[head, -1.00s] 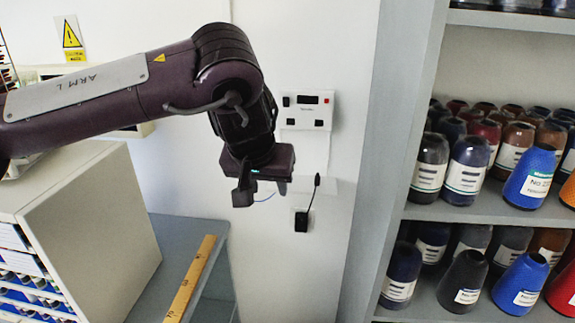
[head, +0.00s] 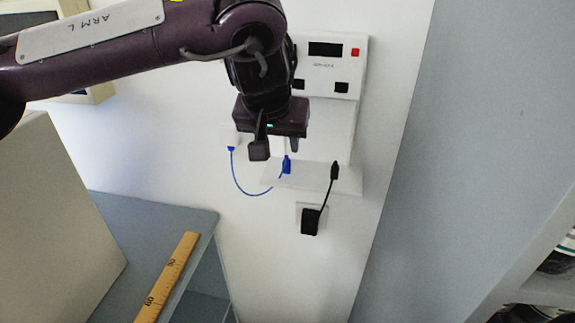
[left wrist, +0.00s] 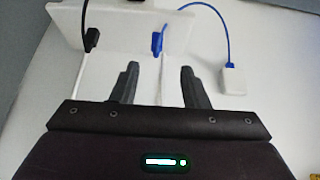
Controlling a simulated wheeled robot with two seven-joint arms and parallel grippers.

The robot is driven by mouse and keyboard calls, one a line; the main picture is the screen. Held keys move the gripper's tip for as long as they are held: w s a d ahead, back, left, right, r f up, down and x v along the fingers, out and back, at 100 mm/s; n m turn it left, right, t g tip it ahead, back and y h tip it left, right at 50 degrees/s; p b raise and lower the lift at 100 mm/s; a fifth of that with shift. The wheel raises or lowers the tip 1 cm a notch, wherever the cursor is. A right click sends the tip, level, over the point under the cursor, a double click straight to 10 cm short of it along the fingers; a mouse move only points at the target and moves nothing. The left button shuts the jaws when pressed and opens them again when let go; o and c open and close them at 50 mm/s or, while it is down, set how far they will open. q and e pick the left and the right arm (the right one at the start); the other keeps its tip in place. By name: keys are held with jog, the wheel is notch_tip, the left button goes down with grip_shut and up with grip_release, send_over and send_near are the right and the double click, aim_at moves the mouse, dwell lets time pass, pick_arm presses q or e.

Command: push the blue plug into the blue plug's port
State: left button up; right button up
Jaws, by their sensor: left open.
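The blue plug (head: 286,165) stands at the white ledge on the wall, with its blue cable looping left to a small white wall box (head: 229,139). My left gripper (head: 277,148) is open and empty, just above and in front of the plug in the head view. In the left wrist view the blue plug (left wrist: 157,43) lies beyond the gap between the open fingertips (left wrist: 159,70), apart from them. The white wall unit (head: 353,66) has dark square sockets, one partly behind my arm. I cannot tell which is the blue plug's port. My right gripper is not in view.
A black plug (head: 335,170) stands to the right on the same white ledge (head: 312,180); its cable runs to a black block (head: 310,221). A grey counter (head: 120,224) with a wooden ruler (head: 168,276) is lower left. A grey shelf side (head: 470,150) is at right.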

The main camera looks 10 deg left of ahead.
aim_at(286, 162)
pick_arm(q)
jog(key=shift+x, duration=1.1)
jog(key=shift+w+f, duration=0.25)
jog(key=shift+w, duration=0.1)
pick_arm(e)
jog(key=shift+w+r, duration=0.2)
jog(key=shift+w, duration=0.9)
pick_arm(q)
jog(key=shift+f, duration=0.25)
jog(key=x, duration=0.2)
jog(key=p+x, duration=0.1)
jog(key=x, duration=0.2)
jog(key=shift+s+d, duration=0.2)
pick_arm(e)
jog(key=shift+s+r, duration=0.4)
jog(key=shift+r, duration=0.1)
pick_arm(q)
jog(key=shift+c, duration=0.3)
